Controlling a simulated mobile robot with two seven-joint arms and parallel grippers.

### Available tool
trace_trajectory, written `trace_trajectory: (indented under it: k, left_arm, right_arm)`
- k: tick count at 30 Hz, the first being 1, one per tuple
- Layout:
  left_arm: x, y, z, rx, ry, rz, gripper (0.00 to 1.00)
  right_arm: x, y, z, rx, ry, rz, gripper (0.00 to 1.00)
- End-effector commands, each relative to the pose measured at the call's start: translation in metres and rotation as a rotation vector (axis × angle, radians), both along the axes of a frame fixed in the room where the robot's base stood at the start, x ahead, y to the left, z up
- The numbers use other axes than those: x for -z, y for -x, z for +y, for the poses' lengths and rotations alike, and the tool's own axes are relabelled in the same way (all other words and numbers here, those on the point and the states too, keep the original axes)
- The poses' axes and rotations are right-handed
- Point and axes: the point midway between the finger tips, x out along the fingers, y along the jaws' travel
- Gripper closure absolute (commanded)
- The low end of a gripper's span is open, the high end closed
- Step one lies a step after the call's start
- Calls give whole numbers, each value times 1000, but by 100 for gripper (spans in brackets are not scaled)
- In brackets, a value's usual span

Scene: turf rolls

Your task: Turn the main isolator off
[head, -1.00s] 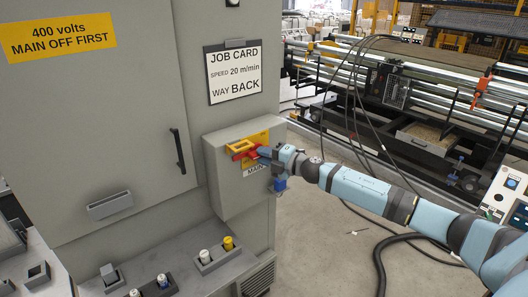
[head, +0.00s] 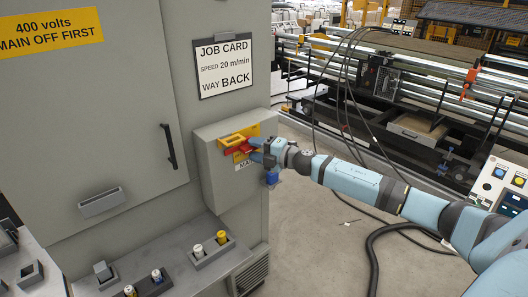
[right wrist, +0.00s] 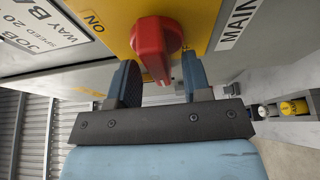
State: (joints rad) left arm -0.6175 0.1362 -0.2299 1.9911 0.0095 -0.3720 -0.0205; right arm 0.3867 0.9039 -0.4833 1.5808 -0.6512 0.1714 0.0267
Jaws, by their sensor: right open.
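The main isolator is a red rotary handle (head: 240,150) on a yellow plate, on the front of a grey box (head: 225,185) fixed to the cabinet. In the right wrist view the handle (right wrist: 156,42) points towards my gripper, with "ON" printed on the plate at its left and a "MAIN" label at its right. My right gripper (head: 261,151) is open at the handle. In the right wrist view its two fingers (right wrist: 160,75) stand either side of the handle's near end; contact is not clear. My left gripper is out of view.
A job card (head: 225,68) hangs above the box. A ledge with button blocks (head: 212,251) lies below. Black cables (head: 372,255) lie on the floor at the right, with open floor between.

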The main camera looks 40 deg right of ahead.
Motion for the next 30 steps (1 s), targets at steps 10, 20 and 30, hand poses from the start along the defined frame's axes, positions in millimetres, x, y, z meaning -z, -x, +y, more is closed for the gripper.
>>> trace_trajectory:
  k: [10,20,30]
  left_arm:
    - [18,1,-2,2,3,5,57]
    - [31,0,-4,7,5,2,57]
    - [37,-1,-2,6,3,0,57]
  right_arm:
    - [5,45,-23,0,3,4,55]
    - [4,91,-46,1,2,4,55]
    - [1,118,-60,0,1,2,55]
